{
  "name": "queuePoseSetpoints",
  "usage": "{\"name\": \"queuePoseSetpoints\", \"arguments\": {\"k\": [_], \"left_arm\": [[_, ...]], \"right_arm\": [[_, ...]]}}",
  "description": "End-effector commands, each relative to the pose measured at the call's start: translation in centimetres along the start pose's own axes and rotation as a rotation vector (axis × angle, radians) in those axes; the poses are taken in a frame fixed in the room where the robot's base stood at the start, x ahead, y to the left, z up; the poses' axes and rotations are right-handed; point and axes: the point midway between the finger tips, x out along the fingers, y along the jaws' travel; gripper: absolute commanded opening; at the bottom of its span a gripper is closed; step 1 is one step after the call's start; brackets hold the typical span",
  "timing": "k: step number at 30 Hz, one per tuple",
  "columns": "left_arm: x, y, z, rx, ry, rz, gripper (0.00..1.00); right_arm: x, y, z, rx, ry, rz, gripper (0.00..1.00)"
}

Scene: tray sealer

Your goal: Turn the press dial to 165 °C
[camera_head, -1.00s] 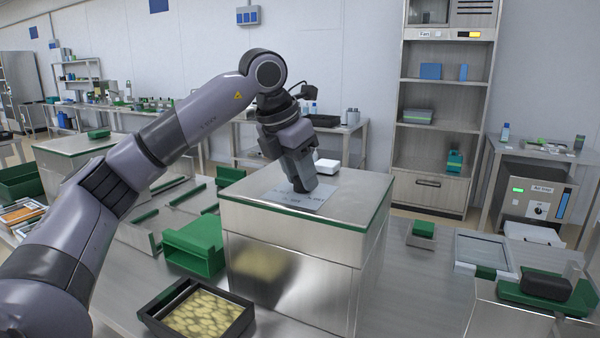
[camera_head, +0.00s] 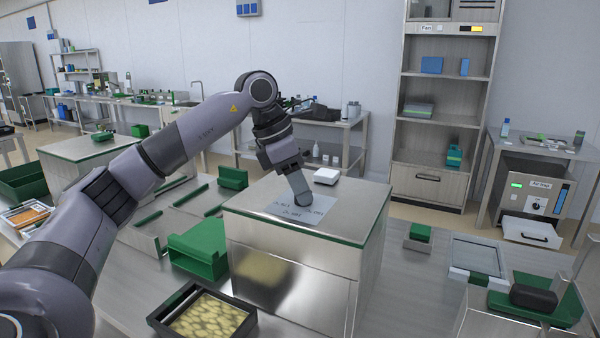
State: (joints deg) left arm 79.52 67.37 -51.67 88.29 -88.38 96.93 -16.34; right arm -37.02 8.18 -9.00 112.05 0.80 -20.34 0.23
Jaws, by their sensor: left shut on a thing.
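The press (camera_head: 300,268) is a steel box with a green-edged top in the middle of the view. A grey plate with printed marks (camera_head: 272,208) lies on its top. My right gripper is not in view.
A small white box (camera_head: 327,176) stands on the top behind my gripper. A black tray of yellowish pieces (camera_head: 168,325) and a green holder (camera_head: 199,248) stand at the left front. A green base with a black handle (camera_head: 533,298) is at the right.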

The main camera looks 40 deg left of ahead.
Motion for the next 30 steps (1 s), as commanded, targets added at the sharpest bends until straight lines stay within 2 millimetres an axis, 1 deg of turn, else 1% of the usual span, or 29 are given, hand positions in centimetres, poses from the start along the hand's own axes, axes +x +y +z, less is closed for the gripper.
{"name": "queuePoseSetpoints", "arguments": {"k": [1,6,15,21,30], "left_arm": [[-0.4,0.0,0.2,0.039,0.002,-0.02,0.05],[-0.4,0.1,0.2,0.176,0.001,-0.077,0.05],[-0.2,0.2,0.2,0.359,0.0,-0.151,0.05],[-0.1,0.2,0.2,0.426,0.0,-0.177,0.05],[0.1,0.2,0.1,0.457,-0.001,-0.188,0.05]], "right_arm": [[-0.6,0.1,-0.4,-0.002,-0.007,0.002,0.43],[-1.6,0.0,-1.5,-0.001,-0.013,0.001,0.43],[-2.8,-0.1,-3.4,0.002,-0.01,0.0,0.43],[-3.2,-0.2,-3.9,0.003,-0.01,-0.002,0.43],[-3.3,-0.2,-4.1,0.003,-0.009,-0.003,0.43]]}}
